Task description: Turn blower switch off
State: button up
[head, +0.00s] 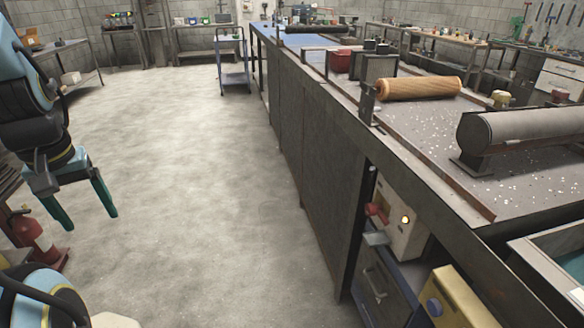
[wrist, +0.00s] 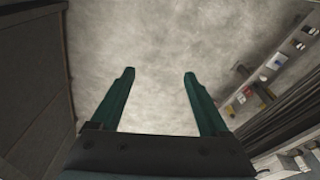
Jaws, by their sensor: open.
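A pale control box (head: 403,222) sits under the bench top, at lower right in the head view. A round yellow light (head: 405,219) glows on its front. A red knob or handle (head: 377,212) sticks out on its left side, and a grey lever-like piece (head: 377,238) is below it. I see no label, so I cannot tell which part is the blower switch. My gripper (head: 92,221) is at the left, far from the box, with its green fingers apart and empty. In the wrist view my gripper (wrist: 160,74) is open over bare floor.
A yellow box (head: 455,300) is below the control box. A red fire extinguisher (head: 32,238) stands at left. The middle floor is clear.

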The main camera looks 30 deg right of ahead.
jog(key=w+d+f+m+t+h+b, duration=0.2)
jog(key=w+d+f+m+t+b, duration=0.4)
jog(key=w+d+f+b, duration=0.5)
jog(key=w+d+f+m+h+b, duration=0.2)
jog(key=w+d+m+h+b, duration=0.15)
jog(key=d+b, duration=0.35)
jog(key=w+d+f+m+h+b, duration=0.15)
jog(key=d+m+b, duration=0.3)
jog(key=d, duration=0.55)
jog(key=m+g+h+b, duration=0.9)
jog(key=m+g+b, duration=0.5)
jog(key=m+b, duration=0.35)
send_near(367, 211)
jog(key=shift+h, duration=0.3)
jog(key=b+x, duration=0.1)
jog(key=x, duration=0.2)
jog(key=b+x, duration=0.1)
jog(key=x, duration=0.3)
jog(key=b+x, duration=0.1)
jog(key=x, duration=0.3)
jog(key=shift+d+f, duration=0.1)
jog(key=shift+f, duration=0.25)
jog(key=shift+c, duration=0.4)
